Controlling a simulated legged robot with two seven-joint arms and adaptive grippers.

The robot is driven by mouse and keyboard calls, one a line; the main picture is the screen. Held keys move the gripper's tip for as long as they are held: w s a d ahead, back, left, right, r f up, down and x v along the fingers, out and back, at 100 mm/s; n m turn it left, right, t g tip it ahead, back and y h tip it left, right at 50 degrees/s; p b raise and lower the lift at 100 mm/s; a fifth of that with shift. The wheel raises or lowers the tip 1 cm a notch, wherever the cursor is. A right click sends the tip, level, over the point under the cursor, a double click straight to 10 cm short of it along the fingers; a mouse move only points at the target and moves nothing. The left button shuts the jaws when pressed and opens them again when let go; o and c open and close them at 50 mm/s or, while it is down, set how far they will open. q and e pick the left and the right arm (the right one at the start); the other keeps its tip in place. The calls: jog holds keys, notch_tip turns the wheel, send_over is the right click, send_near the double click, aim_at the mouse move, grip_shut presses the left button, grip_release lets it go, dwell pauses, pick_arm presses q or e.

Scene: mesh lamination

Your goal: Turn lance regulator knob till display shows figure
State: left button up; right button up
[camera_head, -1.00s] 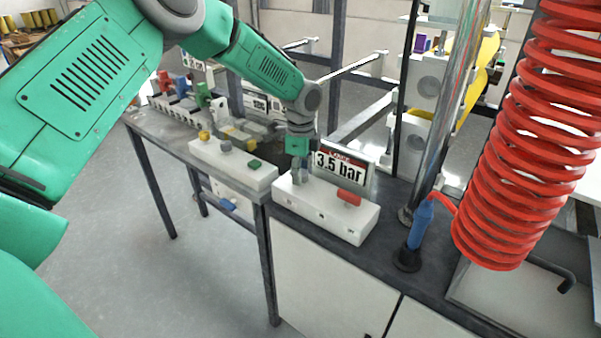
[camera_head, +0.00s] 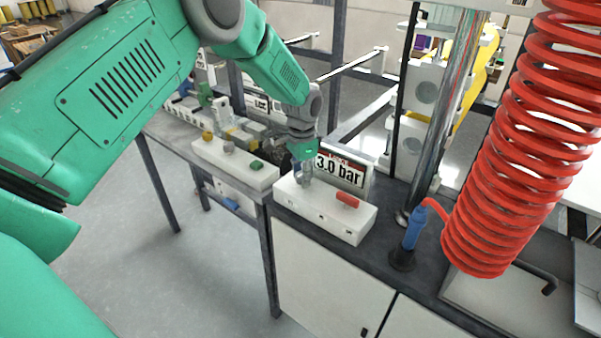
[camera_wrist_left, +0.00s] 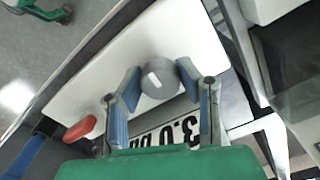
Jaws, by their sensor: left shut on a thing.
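The regulator is a white box (camera_head: 322,211) on the dark bench, with a grey round knob (camera_wrist_left: 157,82) on top that has a white mark. My left gripper (camera_head: 303,172) reaches down onto the box from above. In the left wrist view its blue-padded fingers (camera_wrist_left: 157,75) are shut on the knob, one on each side. The display (camera_head: 340,172) stands upright behind the knob and reads 3.0 bar. It shows partly, upside down, in the wrist view (camera_wrist_left: 168,133). My right gripper is not in view.
A red handle (camera_head: 347,199) sits on the same box, right of the knob. Another white box (camera_head: 235,166) with coloured knobs stands to the left. A blue lance (camera_head: 415,230) with a red coiled hose (camera_head: 520,150) stands to the right, beside a metal post.

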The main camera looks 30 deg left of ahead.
pick_arm(q)
jog(key=n, duration=0.3)
jog(key=n+p, duration=0.1)
jog(key=shift+w+d+r+n, duration=0.1)
jog(key=shift+w+r+n, duration=0.2)
jog(key=shift+w+r, duration=0.1)
jog(key=n, duration=0.3)
jog(key=shift+n, duration=0.4)
jog(key=n, duration=0.4)
jog(key=shift+f+p, duration=0.1)
jog(key=shift+p, duration=0.25)
jog(key=shift+n, duration=2.1)
jog(key=o, duration=1.1)
jog(key=shift+o, duration=0.2)
jog(key=shift+s+f, duration=0.1)
jog(key=shift+f, duration=0.05)
